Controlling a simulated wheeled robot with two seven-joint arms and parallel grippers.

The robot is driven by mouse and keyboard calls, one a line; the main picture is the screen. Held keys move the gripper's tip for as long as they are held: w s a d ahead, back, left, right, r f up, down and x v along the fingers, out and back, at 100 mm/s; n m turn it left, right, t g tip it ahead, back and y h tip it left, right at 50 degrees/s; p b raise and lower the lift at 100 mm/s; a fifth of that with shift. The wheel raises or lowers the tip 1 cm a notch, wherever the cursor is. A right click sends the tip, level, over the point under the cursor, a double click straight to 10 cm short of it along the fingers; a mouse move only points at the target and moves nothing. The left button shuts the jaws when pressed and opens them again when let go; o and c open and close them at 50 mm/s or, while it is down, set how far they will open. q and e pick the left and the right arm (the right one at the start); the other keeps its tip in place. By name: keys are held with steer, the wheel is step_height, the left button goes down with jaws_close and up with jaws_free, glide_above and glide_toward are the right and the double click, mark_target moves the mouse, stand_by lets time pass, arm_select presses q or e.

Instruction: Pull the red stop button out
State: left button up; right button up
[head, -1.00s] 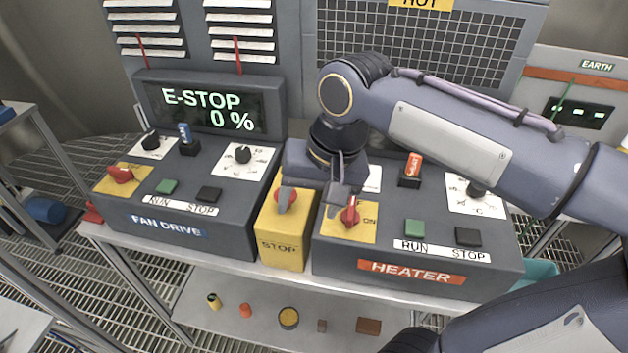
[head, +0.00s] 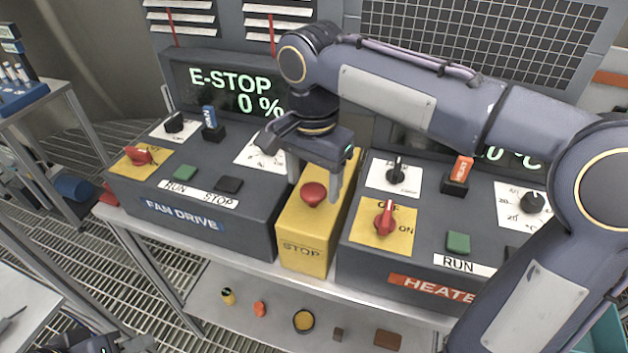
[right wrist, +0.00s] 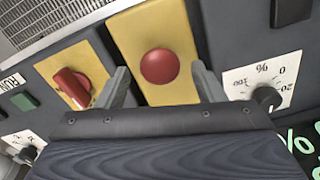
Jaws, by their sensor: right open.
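The red stop button (head: 313,194) is a round mushroom head on top of the yellow STOP box (head: 304,253), between the two grey consoles. My right gripper (head: 315,176) is open and points down over the box, behind the button in the head view. In the right wrist view the red button (right wrist: 160,67) shows between the two spread fingers (right wrist: 163,84), with a gap on either side. The fingers hold nothing. A dark part with a small light at the lower left edge of the head view looks like my left gripper (head: 103,343); its fingers are not clear.
The fan drive console (head: 190,220) stands left of the box, with a display reading E-STOP 0 %. The heater console (head: 425,262) stands close on the right, with a red rotary switch (head: 385,219) nearby. Several small items lie on the shelf below.

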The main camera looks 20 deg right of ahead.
steer(key=shift+f, duration=0.35)
jaws_close()
step_height(320, 180, up, 2)
steer(key=shift+p, duration=1.15)
steer(key=shift+f, duration=0.1)
jaws_free()
